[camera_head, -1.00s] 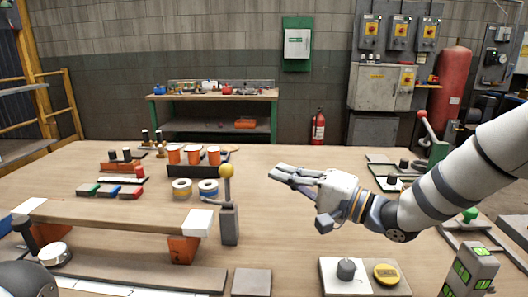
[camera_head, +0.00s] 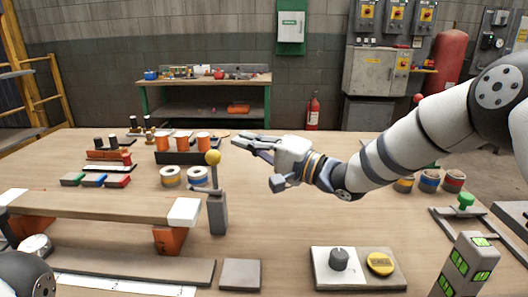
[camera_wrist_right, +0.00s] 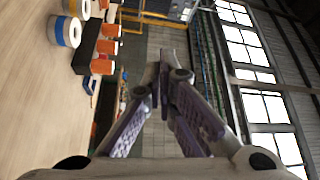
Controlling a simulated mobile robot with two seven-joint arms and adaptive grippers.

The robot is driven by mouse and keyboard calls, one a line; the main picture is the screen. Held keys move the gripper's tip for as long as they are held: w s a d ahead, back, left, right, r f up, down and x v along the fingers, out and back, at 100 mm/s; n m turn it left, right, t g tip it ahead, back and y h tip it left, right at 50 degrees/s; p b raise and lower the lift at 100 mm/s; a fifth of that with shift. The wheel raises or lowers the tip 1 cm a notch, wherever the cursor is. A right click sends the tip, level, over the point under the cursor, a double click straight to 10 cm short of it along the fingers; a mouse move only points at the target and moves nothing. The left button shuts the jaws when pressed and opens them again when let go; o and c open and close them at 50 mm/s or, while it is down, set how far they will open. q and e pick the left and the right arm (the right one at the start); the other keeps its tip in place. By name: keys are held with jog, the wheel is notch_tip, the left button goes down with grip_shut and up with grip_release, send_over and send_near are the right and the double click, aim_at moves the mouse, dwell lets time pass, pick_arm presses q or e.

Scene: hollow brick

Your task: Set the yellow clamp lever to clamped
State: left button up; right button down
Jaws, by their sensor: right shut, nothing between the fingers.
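The yellow clamp lever (camera_head: 213,157) is a yellow ball on a thin rod. It stands nearly upright on a grey block (camera_head: 217,213), near the right end of the beam in the head view. My right gripper (camera_head: 238,143) is shut and empty, its fingers pointing left. In the head view its tips appear just right of the ball and slightly above it; I see no clear contact. The wrist view shows the shut fingers (camera_wrist_right: 160,68) but not the lever. My left gripper is out of view.
A wooden beam (camera_head: 100,205) with a white end block (camera_head: 184,212) lies left of the lever. Tape rolls (camera_head: 170,177) and orange cups (camera_head: 203,142) stand behind it. A panel with a dark knob (camera_head: 339,259) and yellow button (camera_head: 380,264) lies in front.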

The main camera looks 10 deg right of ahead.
aim_at(215, 172)
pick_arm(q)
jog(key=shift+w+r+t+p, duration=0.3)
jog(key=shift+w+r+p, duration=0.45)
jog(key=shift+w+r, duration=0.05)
pick_arm(e)
jog(key=s+a, duration=0.2)
jog(key=a, duration=0.1)
jog(key=shift+s+f, duration=0.1)
jog(key=shift+f, duration=0.2)
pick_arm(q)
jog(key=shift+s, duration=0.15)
